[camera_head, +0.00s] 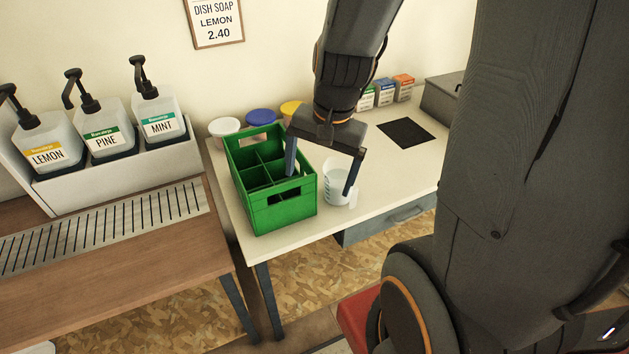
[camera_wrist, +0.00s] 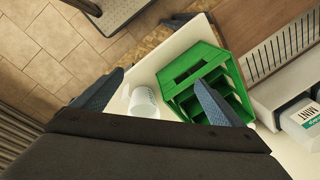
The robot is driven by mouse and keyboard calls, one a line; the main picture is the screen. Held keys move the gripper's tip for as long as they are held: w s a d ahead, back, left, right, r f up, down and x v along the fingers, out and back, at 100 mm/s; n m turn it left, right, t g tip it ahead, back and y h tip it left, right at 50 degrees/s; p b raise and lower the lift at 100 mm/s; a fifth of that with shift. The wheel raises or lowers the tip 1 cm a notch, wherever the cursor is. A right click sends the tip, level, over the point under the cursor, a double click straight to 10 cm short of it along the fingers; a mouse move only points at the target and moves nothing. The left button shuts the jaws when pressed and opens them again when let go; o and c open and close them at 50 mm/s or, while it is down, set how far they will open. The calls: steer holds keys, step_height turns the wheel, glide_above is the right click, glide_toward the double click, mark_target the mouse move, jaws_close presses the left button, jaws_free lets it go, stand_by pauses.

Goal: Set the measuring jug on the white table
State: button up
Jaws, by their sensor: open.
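The measuring jug (camera_head: 334,188), clear with blue marks, stands upright on the white table (camera_head: 390,168), close to the right side of the green crate (camera_head: 285,213). It also shows in the wrist view (camera_wrist: 143,101). My gripper (camera_head: 318,185) is open and empty above the table. Its left finger in the head view is over the crate's near right part, and its right finger overlaps the jug. In the wrist view the jug and part of the crate appear between the fingers (camera_wrist: 159,77). I cannot tell whether a finger touches the jug.
Tubs with white, blue and yellow lids (camera_head: 261,117) stand behind the crate. A black mat (camera_head: 406,132), small boxes (camera_head: 385,91) and a grey box (camera_head: 441,95) are farther right. Soap pump bottles (camera_head: 108,128) stand on the left bench. The table's front right is clear.

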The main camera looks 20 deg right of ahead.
steer(key=s+a+n, duration=0.1)
steer(key=n, duration=0.2)
steer(key=s+a+n, duration=0.1)
steer(key=n, duration=0.2)
steer(key=s+a+n+h, duration=0.1)
steer(key=n, duration=0.1)
steer(key=shift+r+n, duration=0.3)
steer(key=shift+n, duration=0.1)
stand_by(0.5)
